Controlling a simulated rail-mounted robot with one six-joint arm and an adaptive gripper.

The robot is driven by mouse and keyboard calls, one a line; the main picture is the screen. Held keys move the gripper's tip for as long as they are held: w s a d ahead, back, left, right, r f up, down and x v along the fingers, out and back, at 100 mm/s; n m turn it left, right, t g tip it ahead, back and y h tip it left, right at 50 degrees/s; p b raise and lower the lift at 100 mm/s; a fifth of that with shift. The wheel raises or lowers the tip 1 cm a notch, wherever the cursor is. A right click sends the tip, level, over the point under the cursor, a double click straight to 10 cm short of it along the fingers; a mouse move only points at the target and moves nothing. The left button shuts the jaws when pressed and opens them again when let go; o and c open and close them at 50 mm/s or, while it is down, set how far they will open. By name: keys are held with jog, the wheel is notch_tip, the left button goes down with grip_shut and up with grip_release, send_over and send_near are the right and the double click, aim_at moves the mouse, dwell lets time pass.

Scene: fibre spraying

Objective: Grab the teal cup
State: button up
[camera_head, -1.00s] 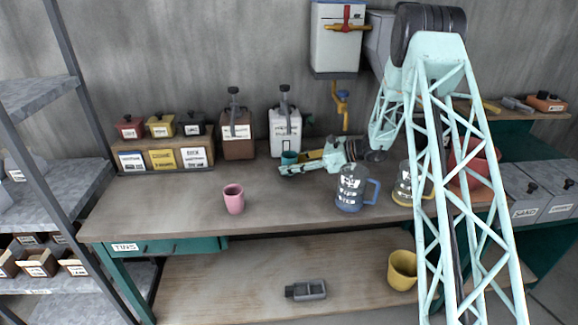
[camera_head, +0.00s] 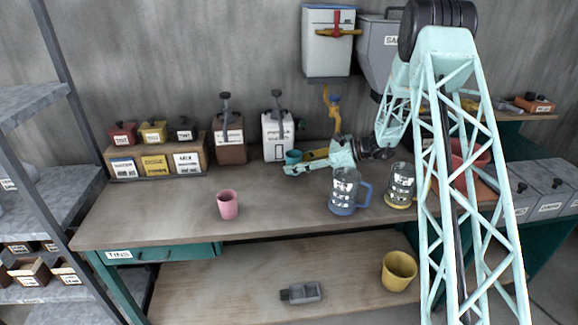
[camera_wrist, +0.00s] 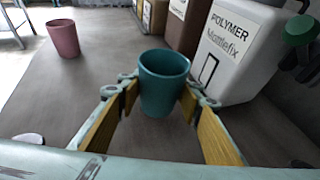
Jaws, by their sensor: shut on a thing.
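The teal cup (camera_wrist: 162,85) stands upright between the fingers of my gripper (camera_wrist: 160,98) in the wrist view, with a fingertip against each side. In the head view the teal cup (camera_head: 293,157) shows only as a small part at the end of my gripper (camera_head: 300,165), in front of the white jug. The rest of it is hidden by the fingers. My gripper reaches in low over the bench from the right and is shut on the cup. I cannot tell whether the cup's base is clear of the bench.
A white Polymer jug (camera_wrist: 240,50) stands close behind the cup to the right. A pink cup (camera_head: 227,205) stands to the left on the bench (camera_head: 170,212). A blue mug (camera_head: 345,190) and a yellow-based mug (camera_head: 400,186) stand to the right. The bench's front left is clear.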

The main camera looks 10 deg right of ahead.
jog(key=p+v, duration=0.1)
jog(key=v, duration=0.9)
jog(key=shift+r, duration=0.4)
dwell(0.5)
